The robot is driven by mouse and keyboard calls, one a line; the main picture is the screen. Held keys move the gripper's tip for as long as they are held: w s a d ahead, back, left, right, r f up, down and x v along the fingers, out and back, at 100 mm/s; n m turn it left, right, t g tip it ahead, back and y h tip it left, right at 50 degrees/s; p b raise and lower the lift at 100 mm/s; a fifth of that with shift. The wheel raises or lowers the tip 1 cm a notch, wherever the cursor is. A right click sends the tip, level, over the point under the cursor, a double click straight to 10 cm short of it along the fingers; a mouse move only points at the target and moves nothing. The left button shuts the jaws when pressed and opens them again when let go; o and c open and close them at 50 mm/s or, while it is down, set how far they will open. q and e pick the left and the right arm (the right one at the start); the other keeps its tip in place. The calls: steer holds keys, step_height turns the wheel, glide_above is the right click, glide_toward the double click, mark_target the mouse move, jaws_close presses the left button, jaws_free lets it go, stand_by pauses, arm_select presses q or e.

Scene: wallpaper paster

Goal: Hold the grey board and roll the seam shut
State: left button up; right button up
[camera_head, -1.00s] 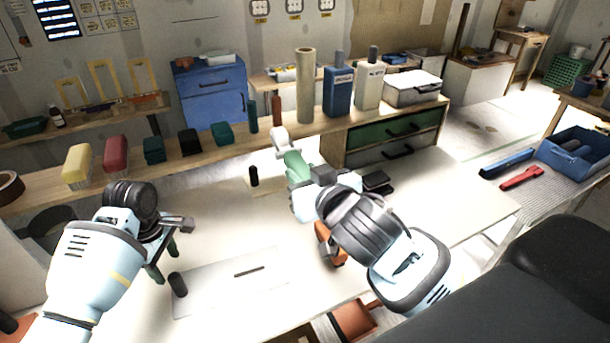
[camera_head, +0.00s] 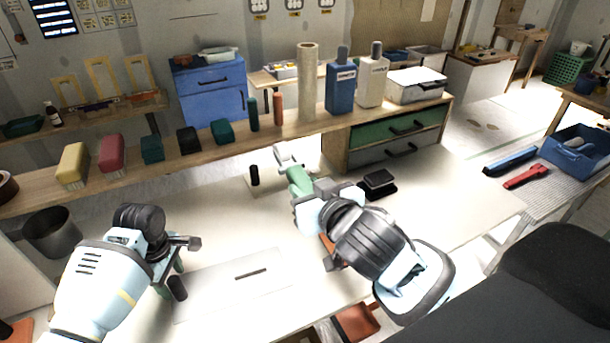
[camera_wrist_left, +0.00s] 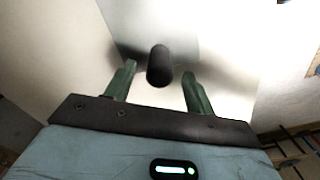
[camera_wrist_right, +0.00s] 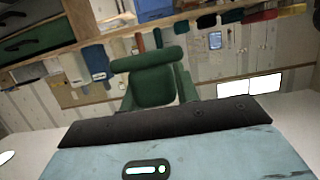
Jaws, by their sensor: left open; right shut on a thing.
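The pale grey board (camera_head: 225,292) lies flat on the white table, with a short dark strip (camera_head: 250,273) on it. A dark upright knob (camera_head: 177,288) stands at its left end. My left gripper (camera_head: 172,272) is open close to the knob. In the left wrist view the knob (camera_wrist_left: 160,65) shows between the two green fingers, with gaps on both sides. My right gripper (camera_head: 304,192) is shut on a green-handled roller (camera_head: 297,177) with a whitish head, held back and right of the board. The green grip (camera_wrist_right: 152,82) fills the right wrist view's middle.
A small black peg (camera_head: 254,175) and a black box (camera_head: 377,183) sit farther back on the table. A shelf (camera_head: 220,160) with coloured blocks and bottles runs behind. A drawer unit (camera_head: 390,135) stands at the back right. The table right of the board is mostly clear.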

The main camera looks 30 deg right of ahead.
mark_target(177, 289)
arm_select(q)
steer(key=shift+f+b, duration=1.2)
steer(key=shift+f, duration=1.35)
arm_select(e)
step_height(177, 289, down, 8)
steer(key=g, duration=0.1)
steer(key=shift+r, duration=0.25)
arm_select(q)
steer(key=shift+c, duration=0.4)
jaws_close()
steer(key=shift+o, duration=0.4)
jaws_free()
steer(key=shift+r, duration=0.1)
arm_select(e)
steer(key=shift+r, duration=0.15)
arm_select(q)
steer(key=shift+r+p, duration=0.6)
steer(key=shift+r, duration=0.25)
arm_select(e)
step_height(177, 289, up, 3)
